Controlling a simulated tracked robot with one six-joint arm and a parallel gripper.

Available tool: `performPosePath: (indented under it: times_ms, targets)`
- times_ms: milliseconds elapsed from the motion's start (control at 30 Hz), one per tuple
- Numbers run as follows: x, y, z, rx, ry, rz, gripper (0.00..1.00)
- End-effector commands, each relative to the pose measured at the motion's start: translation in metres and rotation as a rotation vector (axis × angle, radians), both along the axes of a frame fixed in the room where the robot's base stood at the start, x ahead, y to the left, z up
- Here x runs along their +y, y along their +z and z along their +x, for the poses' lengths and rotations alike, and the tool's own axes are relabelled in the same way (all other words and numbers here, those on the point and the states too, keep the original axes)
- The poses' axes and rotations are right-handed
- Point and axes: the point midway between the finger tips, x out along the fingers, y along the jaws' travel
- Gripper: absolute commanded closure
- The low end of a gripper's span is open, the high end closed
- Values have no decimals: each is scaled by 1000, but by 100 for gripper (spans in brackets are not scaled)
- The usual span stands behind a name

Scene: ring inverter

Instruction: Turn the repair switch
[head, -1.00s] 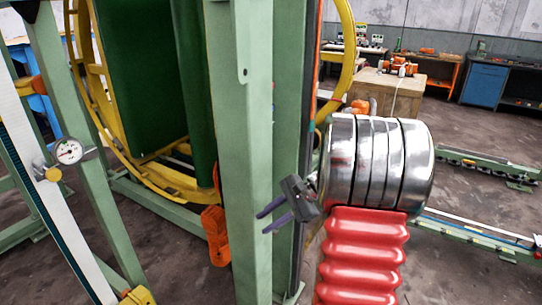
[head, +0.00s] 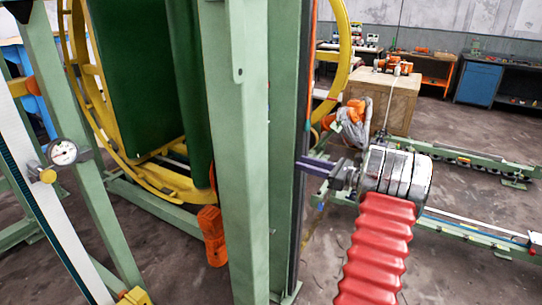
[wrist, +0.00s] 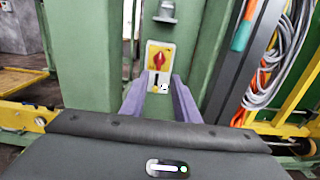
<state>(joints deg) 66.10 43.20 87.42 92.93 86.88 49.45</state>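The repair switch (wrist: 159,59) is a red rotary knob on a yellow plate, fixed to a green post. It sits near the top middle of the wrist view, with a small black-and-white marking below it. My gripper (wrist: 160,97) is open, its two purple fingers spread on either side of the lower plate, with nothing between them. The knob appears beyond the fingertips; I cannot tell whether they touch the plate. In the head view my gripper (head: 312,166) points left at the green post. The switch is hidden there.
A tall green post (head: 238,150) stands in front, beside a yellow ring (head: 85,80). A dial gauge (head: 63,152) is at the left. Coiled cables (wrist: 287,55) hang right of the switch. A wooden crate (head: 388,100) stands behind my arm.

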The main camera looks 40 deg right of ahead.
Motion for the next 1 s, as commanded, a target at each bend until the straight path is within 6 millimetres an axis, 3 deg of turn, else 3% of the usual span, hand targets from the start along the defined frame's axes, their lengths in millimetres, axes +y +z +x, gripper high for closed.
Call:
performPosePath:
  times_ms: [367, 1000]
  targets:
    - [4, 0, 10, 2, 2, -3, 72]
    - [37, -1, 99, 2, 3, -3, 72]
